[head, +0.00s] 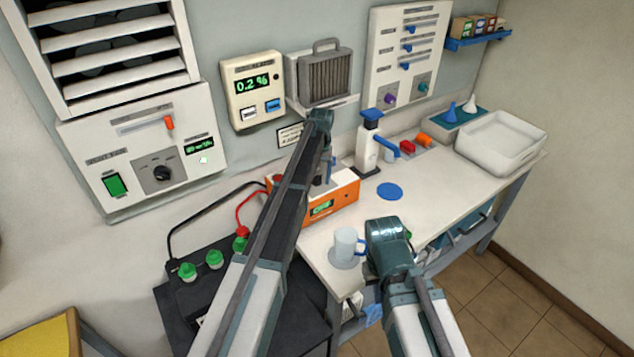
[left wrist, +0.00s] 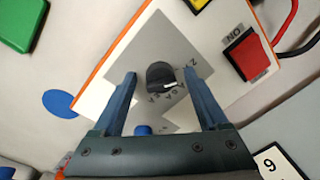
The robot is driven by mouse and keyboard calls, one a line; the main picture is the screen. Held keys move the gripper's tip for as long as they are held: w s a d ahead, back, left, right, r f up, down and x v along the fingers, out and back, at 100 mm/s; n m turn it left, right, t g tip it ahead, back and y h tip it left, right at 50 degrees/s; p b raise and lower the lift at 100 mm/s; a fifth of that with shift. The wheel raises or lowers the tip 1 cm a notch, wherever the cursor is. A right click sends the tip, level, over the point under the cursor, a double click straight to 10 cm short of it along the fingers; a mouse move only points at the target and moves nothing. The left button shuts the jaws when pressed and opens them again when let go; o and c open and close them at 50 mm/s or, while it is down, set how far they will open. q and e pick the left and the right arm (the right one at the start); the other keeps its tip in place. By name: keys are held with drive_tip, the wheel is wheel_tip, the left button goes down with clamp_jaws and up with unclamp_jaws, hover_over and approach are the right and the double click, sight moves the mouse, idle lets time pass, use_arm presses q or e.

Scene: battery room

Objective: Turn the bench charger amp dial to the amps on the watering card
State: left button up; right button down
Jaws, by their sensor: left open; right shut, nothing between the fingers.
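The bench charger (head: 345,190) is an orange box with a green display on the workbench, partly hidden by my left arm. In the left wrist view its black amp dial (left wrist: 160,76) sits on a grey plate with small marks too blurred to read surely. A light pointer line shows on the dial. My left gripper (left wrist: 160,88) is open, with one finger on each side of the dial; contact cannot be told. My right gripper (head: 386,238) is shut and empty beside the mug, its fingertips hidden. I cannot identify the watering card; a black-edged card (left wrist: 275,163) shows a 9.
A red rocker switch (left wrist: 247,56) is beside the dial. A light mug (head: 345,246) stands at the bench's front edge. A battery with green caps (head: 214,259) is left. The bench's middle right is clear.

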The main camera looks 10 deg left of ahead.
use_arm(q)
clamp_jaws()
idle(0.4)
drive_tip(key=shift+m, duration=0.3)
drive_tip(key=m, duration=0.3)
drive_tip(key=shift+s+m, duration=0.1)
drive_tip(key=shift+m, duration=0.3)
drive_tip(key=m, duration=0.3)
drive_tip(key=shift+a+m, duration=0.1)
drive_tip(key=shift+m, duration=0.3)
drive_tip(key=m, duration=0.4)
drive_tip(key=shift+t, duration=0.3)
drive_tip(key=shift+a+m+h, duration=0.1)
drive_tip(key=shift+m+h, duration=0.2)
drive_tip(key=shift+m, duration=1.4)
